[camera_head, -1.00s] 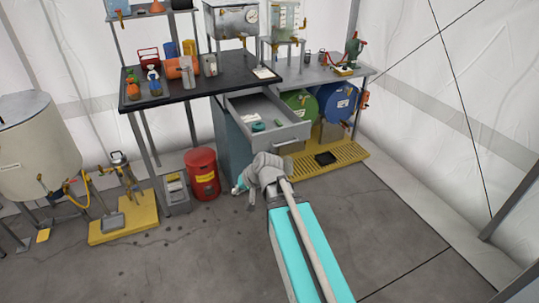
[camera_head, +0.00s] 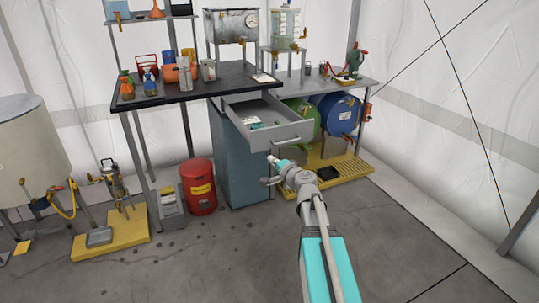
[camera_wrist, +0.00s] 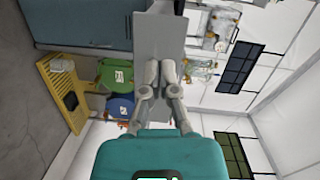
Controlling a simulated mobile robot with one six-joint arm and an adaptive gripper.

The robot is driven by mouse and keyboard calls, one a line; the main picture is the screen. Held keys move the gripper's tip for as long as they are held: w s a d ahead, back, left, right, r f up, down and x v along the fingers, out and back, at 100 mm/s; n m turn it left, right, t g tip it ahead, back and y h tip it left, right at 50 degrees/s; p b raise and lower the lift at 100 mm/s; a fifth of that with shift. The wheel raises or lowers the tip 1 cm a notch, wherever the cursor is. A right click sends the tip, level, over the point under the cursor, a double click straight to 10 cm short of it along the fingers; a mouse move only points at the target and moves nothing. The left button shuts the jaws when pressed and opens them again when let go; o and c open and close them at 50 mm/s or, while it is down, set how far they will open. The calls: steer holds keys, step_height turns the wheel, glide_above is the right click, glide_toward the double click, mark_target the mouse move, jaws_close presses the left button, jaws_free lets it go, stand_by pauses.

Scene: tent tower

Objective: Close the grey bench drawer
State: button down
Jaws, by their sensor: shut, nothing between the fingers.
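The grey bench drawer (camera_head: 290,130) is pulled far out of the blue-grey cabinet (camera_head: 240,165) under the bench, its bar handle on the front. A teal roll and small light items lie inside it. In the wrist view, my closed fingers (camera_wrist: 160,68) point at the grey drawer front (camera_wrist: 158,35), which fills the upper middle. Whether the fingertips touch it I cannot tell.
The black worktop (camera_head: 180,88) with bottles and cans is above left. A red bin (camera_head: 199,187) stands left of the cabinet. The floor in front is clear.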

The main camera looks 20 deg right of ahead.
mark_target(267, 141)
steer(key=d+m, duration=0.1)
steer(key=d+f+m+h+b, duration=0.1)
steer(key=d, duration=0.1)
steer(key=d+m+t+h+b, duration=0.1)
steer(key=d, duration=0.1)
steer(key=shift+w+f, duration=0.15)
steer(key=shift+f, duration=0.1)
steer(key=shift+w, duration=0.1)
steer(key=w, duration=1.3)
steer(key=shift+w+a, duration=0.2)
steer(key=shift+w, duration=0.2)
